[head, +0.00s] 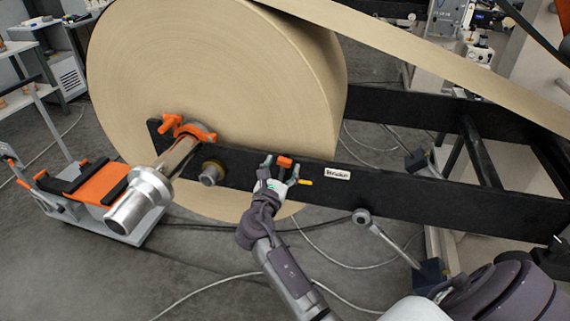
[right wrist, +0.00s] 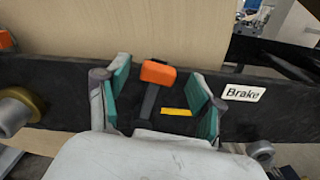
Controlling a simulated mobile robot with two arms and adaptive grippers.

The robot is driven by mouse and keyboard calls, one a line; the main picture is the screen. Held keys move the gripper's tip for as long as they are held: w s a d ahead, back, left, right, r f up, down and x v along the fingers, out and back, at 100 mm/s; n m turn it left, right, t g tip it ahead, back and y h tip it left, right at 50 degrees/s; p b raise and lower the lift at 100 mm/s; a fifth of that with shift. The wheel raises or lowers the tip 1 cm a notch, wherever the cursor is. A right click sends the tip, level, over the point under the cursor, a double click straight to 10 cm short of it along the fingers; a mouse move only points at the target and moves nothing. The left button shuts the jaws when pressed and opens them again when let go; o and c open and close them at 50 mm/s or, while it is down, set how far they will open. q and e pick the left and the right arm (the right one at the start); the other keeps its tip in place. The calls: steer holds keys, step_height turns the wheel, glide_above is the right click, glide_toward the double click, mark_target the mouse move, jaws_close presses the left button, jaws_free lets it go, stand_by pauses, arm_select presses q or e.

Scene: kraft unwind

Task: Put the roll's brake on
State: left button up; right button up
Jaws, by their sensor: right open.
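The paper roll (head: 215,70) is a large kraft roll on a metal shaft (head: 150,195). The brake lever has an orange knob (head: 285,161) and a dark stem, on the black side beam (head: 420,195). In the right wrist view the knob (right wrist: 158,72) stands upright, leaning slightly right, with a yellow mark (right wrist: 176,112) right of its stem. A white label (right wrist: 243,93) reads "Brake". My right gripper (head: 281,169) is open, its green-padded fingers on either side of the lever; in the right wrist view (right wrist: 161,80) gaps show on both sides. My left gripper is not in view.
An orange clamp (head: 188,128) sits on the shaft by the beam. A low cart with an orange top (head: 98,184) stands at left. A metal handle (head: 385,240) is below the beam. Cables lie on the grey floor, otherwise open in front.

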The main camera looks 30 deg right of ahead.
mark_target(283, 162)
steer(key=shift+b+x, duration=0.35)
steer(key=shift+x, duration=1.3)
jaws_close()
